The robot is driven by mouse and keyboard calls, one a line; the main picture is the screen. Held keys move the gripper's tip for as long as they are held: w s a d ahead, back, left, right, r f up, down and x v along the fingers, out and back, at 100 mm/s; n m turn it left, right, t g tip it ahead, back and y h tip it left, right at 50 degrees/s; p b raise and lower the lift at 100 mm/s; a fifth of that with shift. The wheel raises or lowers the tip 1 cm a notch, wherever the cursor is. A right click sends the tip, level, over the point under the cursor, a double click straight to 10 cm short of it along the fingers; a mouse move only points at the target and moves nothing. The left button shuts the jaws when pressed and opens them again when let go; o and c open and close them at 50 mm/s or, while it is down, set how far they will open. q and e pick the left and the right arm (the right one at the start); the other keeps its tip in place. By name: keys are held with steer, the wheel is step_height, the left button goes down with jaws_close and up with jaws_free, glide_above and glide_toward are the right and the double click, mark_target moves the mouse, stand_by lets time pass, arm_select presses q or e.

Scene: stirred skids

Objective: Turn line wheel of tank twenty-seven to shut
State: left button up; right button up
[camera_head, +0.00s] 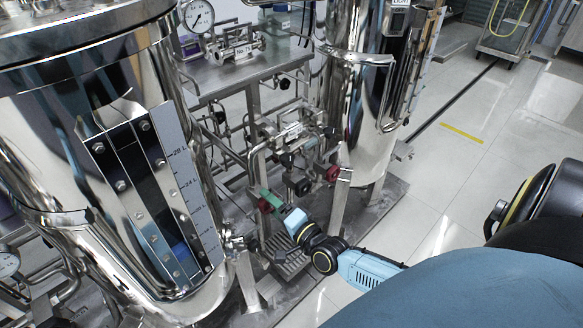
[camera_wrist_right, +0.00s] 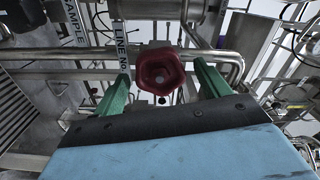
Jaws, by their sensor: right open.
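My right gripper (camera_head: 270,197) reaches in from the lower right, low between the two steel tanks. Its green fingers are open, with a red hand wheel (camera_wrist_right: 160,72) in the gap between them in the right wrist view. A tag reading LINE NO (camera_wrist_right: 121,48) hangs just beyond the left finger, and a SAMPLE tag (camera_wrist_right: 73,22) is farther left. In the head view, a red wheel (camera_head: 265,206) shows at the fingers and another red wheel (camera_head: 332,174) sits to their right. I cannot read a tank number twenty-seven. My left gripper is out of view.
A large tank (camera_head: 60,130) with a level scale stands at left, another tank (camera_head: 345,110) behind. Pipes and a steel frame (camera_head: 250,85) crowd the space between them. A pressure gauge (camera_head: 198,16) stands above.

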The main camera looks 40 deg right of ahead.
arm_select(q)
steer(key=s+a+f+p, duration=0.2)
steer(key=a+f, duration=0.1)
steer(key=f, duration=0.2)
steer(key=shift+s+a+f+g, duration=0.15)
steer(key=shift+a+f+g, duration=0.15)
arm_select(e)
steer(key=s, duration=1.2)
steer(key=shift+d, duration=0.45)
